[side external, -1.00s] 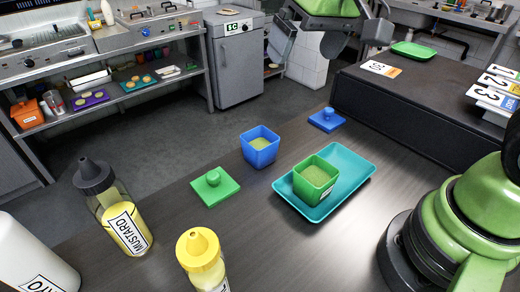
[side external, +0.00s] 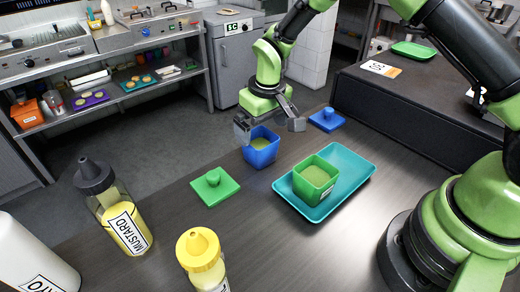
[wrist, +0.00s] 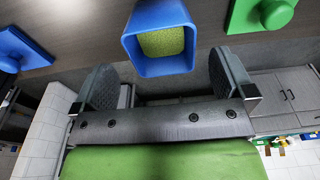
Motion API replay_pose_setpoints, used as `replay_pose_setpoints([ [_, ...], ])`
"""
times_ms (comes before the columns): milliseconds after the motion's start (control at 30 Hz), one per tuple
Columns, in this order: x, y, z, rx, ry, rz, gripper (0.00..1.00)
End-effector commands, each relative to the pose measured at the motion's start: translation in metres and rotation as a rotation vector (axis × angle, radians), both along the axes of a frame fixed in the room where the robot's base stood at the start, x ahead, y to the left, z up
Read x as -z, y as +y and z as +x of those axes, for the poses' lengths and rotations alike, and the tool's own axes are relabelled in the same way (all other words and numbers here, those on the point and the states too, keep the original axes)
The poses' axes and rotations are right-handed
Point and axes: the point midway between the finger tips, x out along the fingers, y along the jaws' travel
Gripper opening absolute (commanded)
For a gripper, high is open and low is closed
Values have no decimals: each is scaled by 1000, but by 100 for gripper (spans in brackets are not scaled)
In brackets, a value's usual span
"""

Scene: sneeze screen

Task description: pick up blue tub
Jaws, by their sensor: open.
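The blue tub (side external: 261,153) stands upright on the dark table near its far edge, with a yellow-green filling inside. In the wrist view the blue tub (wrist: 159,58) is just beyond the fingers, roughly between their lines. My gripper (side external: 270,126) is open and empty, with its fingers above and on the far side of the tub's rim. In the wrist view my gripper (wrist: 158,84) shows its two grey fingers wide apart. I cannot tell whether a finger touches the tub.
A green tub (side external: 315,177) stands on a teal tray (side external: 350,170) to the right. A green lid (side external: 215,187) lies at left and a blue lid (side external: 327,119) behind at right. A mustard bottle (side external: 119,214) and a yellow bottle (side external: 202,262) stand at front left.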

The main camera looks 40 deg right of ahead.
Motion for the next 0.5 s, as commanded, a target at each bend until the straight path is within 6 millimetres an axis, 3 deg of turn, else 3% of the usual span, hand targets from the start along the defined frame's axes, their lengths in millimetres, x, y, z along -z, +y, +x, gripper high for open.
replay_pose_setpoints([
  [233, 37, 2, 5, 1, 3, 1, 100],
  [500, 43, 2, 6, 1, 0, 2, 100],
])
